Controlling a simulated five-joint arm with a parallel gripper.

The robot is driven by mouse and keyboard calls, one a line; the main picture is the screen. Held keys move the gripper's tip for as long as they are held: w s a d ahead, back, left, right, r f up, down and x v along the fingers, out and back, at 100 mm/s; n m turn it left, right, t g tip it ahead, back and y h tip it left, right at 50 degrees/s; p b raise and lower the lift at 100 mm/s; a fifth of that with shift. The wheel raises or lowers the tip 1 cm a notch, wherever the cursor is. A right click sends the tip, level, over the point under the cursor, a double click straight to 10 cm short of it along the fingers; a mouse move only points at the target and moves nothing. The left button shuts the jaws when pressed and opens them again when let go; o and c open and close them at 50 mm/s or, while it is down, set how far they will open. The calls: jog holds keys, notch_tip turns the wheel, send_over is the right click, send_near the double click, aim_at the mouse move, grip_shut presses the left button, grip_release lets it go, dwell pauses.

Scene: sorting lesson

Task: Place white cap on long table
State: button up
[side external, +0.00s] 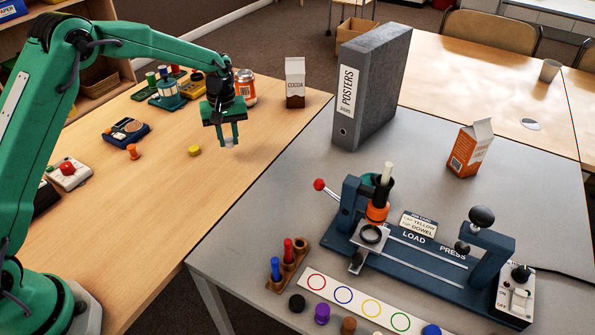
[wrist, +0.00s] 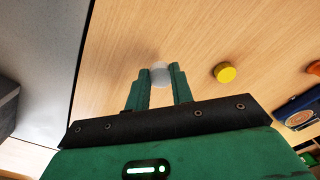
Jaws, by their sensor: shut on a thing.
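The white cap (wrist: 160,74) is between the two fingers of my gripper (wrist: 159,84) in the wrist view. In the side view the pale cap (side external: 229,142) shows low between the fingertips of my gripper (side external: 229,143). My gripper is shut on it and points down over the wooden long table (side external: 180,185), near the edge beside the grey table. I cannot tell whether the cap touches the wood or is just above it.
A yellow cap (side external: 195,151) and an orange peg (side external: 132,151) stand on the wooden table left of my gripper. A cocoa carton (side external: 295,83) and an orange-white jar (side external: 245,88) stand behind. The grey table (side external: 260,215) holds a binder (side external: 372,90) and a blue press (side external: 425,255).

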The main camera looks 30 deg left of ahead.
aim_at(229, 141)
jog(key=shift+f, duration=1.75)
jog(key=shift+f, duration=0.15)
jog(key=o, duration=1)
jog(key=shift+c, duration=0.2)
notch_tip(229, 141, up, 11)
jog(key=shift+r, duration=0.65)
